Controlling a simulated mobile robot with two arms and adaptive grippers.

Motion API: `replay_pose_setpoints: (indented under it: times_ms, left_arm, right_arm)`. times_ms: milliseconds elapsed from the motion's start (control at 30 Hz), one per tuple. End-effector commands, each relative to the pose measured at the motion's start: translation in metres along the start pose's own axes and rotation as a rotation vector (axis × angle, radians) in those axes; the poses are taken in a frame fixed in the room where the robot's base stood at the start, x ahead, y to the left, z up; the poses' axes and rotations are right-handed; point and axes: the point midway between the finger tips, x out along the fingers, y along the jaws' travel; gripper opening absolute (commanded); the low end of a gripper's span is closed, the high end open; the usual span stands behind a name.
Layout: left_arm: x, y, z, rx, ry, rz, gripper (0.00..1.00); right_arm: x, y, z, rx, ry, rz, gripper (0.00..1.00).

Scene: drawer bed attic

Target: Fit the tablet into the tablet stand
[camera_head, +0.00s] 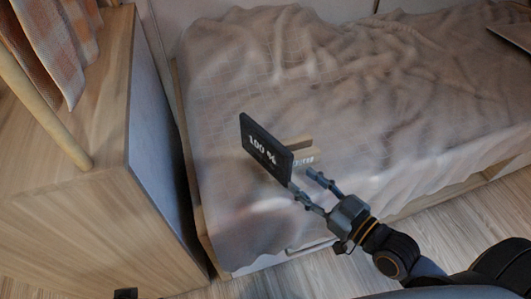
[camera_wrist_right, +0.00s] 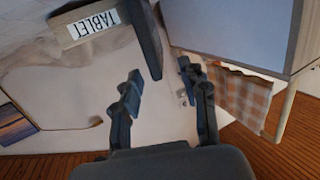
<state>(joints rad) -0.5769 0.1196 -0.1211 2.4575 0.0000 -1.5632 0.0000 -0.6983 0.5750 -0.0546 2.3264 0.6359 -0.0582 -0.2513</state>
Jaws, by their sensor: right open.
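The black tablet (camera_head: 264,146), showing "100 %", stands tilted over the bed at the wooden tablet stand (camera_head: 302,149). The stand's "TABLET" label is partly hidden in the head view. In the right wrist view the tablet (camera_wrist_right: 145,38) shows as a dark slab right beside the stand (camera_wrist_right: 72,22); I cannot tell whether it sits fully in the slot. My right gripper (camera_head: 302,184) is open near the tablet's lower right corner. My left gripper is not clearly seen.
The bed (camera_head: 390,85) has a rumpled light cover, with clear room right of the stand. A wooden cabinet (camera_head: 65,210) with a pole (camera_head: 40,105) and checked cloth stands close on the left. A small dark part at the bottom left edge may be mine.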

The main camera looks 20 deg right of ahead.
Motion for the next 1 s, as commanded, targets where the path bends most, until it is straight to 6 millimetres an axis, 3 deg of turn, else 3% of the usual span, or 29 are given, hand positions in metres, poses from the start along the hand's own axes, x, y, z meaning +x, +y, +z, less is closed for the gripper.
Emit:
replay_pose_setpoints:
  times_ms: [100,233,600,867,1000]
  left_arm:
    - [-0.003,0.0,0.001,0.0,0.002,-0.001,0.34]
    - [-0.004,0.0,0.001,0.0,0.002,-0.001,0.34]
    - [-0.001,0.0,0.002,0.0,0.002,-0.001,0.34]
    - [0.001,0.0,0.002,0.0,0.003,-0.001,0.34]
    - [0.005,0.0,0.004,0.0,0.003,-0.001,0.34]
  right_arm:
    - [-0.003,0.004,-0.017,0.004,0.079,0.003,0.43]
    - [0.004,0.006,-0.024,0.006,0.107,0.009,0.43]
    - [0.067,0.007,-0.031,0.008,0.106,0.009,0.43]
    - [0.085,0.007,-0.031,0.005,0.102,0.007,0.43]
    - [0.104,0.012,-0.032,0.007,0.105,0.007,0.43]
